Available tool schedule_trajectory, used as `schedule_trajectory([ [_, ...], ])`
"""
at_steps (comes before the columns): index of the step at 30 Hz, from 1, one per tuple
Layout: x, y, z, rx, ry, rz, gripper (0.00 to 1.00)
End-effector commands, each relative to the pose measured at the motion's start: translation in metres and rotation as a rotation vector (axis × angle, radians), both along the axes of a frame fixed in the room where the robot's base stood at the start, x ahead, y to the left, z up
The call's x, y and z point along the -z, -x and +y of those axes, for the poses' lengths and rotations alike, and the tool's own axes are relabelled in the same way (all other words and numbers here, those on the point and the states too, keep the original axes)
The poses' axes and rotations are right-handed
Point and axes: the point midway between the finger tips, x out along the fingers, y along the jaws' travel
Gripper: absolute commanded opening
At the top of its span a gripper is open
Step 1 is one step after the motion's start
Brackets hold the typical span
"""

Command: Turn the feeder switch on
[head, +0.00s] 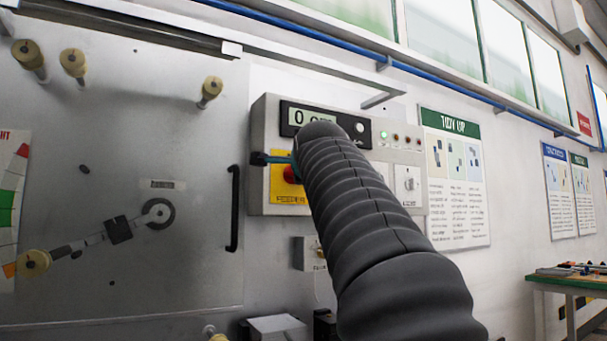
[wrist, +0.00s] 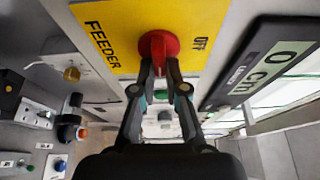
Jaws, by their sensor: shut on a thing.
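The feeder switch is a red knob (wrist: 158,45) on a yellow plate (wrist: 112,38) in the wrist view. The plate carries the words FEEDER on the left and OFF on the right. My gripper (wrist: 159,72) is shut on the red knob, one finger on each side of it. In the head view the knob (head: 291,174) and the yellow plate (head: 283,186) show only in part, at the left of the grey control box (head: 258,130). My dark ribbed arm hides the rest, and most of the gripper. I cannot tell the knob's exact angle.
A display (head: 296,115) sits above the switch on the box, with a green lamp (head: 384,135) and dark lamps to its right. A black handle (head: 234,208) on the grey panel (head: 130,260) stands close left. A TIDY UP poster (head: 454,175) hangs on the right.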

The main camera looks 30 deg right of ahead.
Motion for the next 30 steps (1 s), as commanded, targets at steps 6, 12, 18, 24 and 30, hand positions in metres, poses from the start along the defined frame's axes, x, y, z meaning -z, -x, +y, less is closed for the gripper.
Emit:
schedule_trajectory([
  [6, 0.0, 0.0, 0.0, 0.0, -0.001, 0.0, 0.38],
  [12, 0.0, 0.0, 0.0, 0.0, 0.0, 0.0, 0.38],
  [18, -0.001, 0.011, 0.004, 0.0, 0.0, -0.001, 0.38],
  [24, -0.001, 0.04, 0.015, 0.0, 0.002, -0.002, 0.38],
  [30, -0.001, 0.075, 0.028, -0.001, 0.001, -0.002, 0.38],
])
